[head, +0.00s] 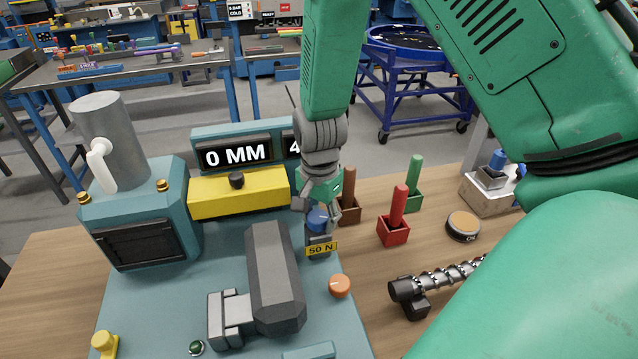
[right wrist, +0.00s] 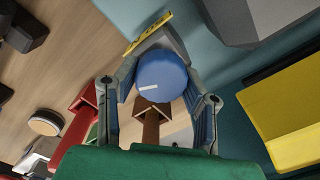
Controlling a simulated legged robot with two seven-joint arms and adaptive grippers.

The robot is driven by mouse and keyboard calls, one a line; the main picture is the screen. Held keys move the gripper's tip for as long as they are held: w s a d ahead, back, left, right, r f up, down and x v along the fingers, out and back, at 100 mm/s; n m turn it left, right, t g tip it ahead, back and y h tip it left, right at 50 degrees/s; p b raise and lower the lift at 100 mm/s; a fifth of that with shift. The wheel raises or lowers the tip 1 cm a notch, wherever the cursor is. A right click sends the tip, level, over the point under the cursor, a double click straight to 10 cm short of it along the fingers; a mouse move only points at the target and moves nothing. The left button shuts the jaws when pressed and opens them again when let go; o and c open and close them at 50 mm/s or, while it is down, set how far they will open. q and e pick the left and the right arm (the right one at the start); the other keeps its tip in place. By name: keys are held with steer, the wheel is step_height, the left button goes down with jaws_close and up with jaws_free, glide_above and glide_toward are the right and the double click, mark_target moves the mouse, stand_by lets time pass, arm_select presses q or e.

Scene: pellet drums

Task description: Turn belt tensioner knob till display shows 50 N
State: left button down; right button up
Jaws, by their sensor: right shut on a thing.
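The blue knob (head: 317,218) stands on a grey block behind a yellow label (head: 321,248) reading 50 N. In the right wrist view the knob (right wrist: 162,76) has a white mark and sits between my fingers. My right gripper (head: 318,207) reaches down from above and is shut on it; it also shows in the right wrist view (right wrist: 158,82). The display (head: 236,154) reads 0 MM on its left panel. Its right panel starts with a 4, and my right arm hides the rest. My left gripper is out of view.
Red (head: 394,228), green and brown handled holders stand right of the knob. A screw shaft (head: 440,285) lies on the wooden table.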

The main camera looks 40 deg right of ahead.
mark_target(317, 213)
steer(key=shift+w+d+r, duration=0.1)
steer(key=shift+w+r, duration=0.05)
steer(key=shift+w, duration=0.1)
steer(key=o, duration=1)
steer(key=shift+o, duration=0.8)
steer(key=shift+s, duration=0.1)
step_height(317, 213, up, 12)
